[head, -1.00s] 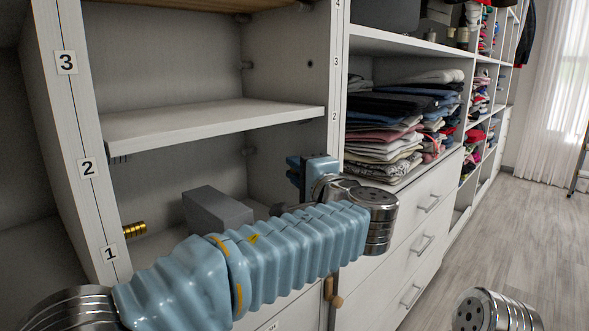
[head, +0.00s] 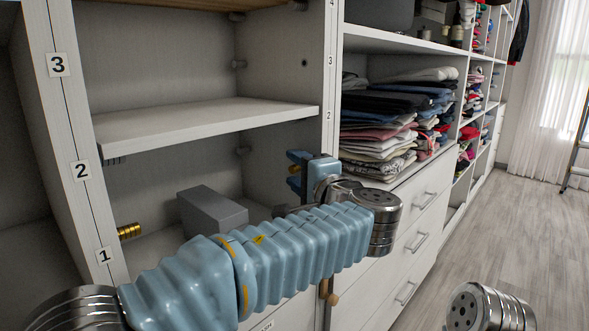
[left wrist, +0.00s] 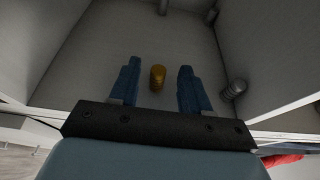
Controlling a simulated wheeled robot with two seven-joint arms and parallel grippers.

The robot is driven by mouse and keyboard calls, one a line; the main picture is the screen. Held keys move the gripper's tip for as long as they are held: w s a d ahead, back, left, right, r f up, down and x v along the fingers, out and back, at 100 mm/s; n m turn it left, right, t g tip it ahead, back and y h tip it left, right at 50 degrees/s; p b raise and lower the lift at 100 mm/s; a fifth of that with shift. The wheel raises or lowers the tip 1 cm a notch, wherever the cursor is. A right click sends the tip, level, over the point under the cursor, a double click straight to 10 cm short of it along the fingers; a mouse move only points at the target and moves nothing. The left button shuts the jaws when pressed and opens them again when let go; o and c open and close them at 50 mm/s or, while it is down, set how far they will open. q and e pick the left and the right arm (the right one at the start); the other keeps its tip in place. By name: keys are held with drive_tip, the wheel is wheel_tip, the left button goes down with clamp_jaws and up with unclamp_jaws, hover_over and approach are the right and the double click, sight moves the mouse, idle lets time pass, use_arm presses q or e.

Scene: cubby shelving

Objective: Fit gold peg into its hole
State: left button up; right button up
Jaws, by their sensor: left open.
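A gold peg (head: 129,231) sticks out from the inner left side of the lower cubby in the head view. I cannot tell which of these is the peg in the head view. My left gripper (head: 293,168) is open at the right side of the cubby opening, fingers pointing left and inward. It also shows in the left wrist view (left wrist: 157,67). No hole for the peg can be made out.
A grey block (head: 212,210) sits on the cubby floor, partly behind my left arm. A white shelf board (head: 205,121) hangs above. A silver fitting (left wrist: 234,90) is right of the fingers. Folded clothes (head: 385,120) fill the neighbouring bay, with drawers (head: 405,230) below.

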use_arm(q)
drive_tip(key=v, duration=1.2)
drive_tip(key=shift+s, duration=0.3)
drive_tip(key=shift+d, duration=0.15)
